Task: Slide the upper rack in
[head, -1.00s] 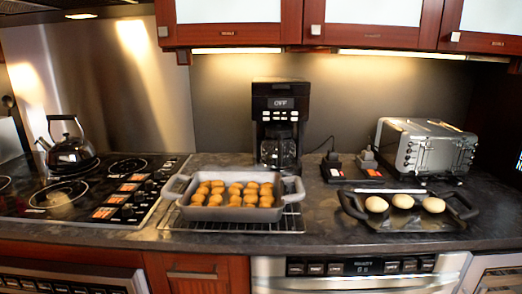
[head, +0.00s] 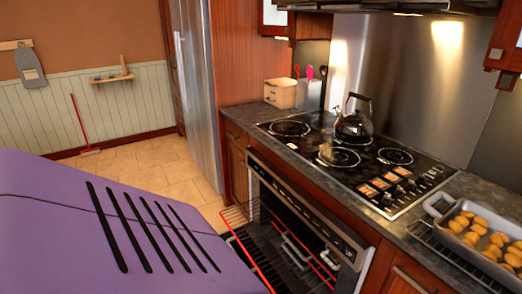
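The oven (head: 345,250) is built in under the cooktop, and its front is open. A wire rack with a red front edge (head: 247,249) sticks out of the oven toward the left of the picture. A second red edge (head: 300,247) shows farther in, nearer the oven front. I take the one sticking out as the upper rack, but their heights are hard to tell at this angle. Grey curved bars show between the two red edges. The near ends of the racks are cut off by the lower picture edge. Neither of my grippers is in view.
The cooktop (head: 330,150) holds a black kettle (head: 353,126). A pan of round browned food (head: 445,205) stands on a wire grid at the right. The tiled floor (head: 160,177) is clear beyond the oven, beside a tall fridge (head: 198,90). The lower left is blocked from sight.

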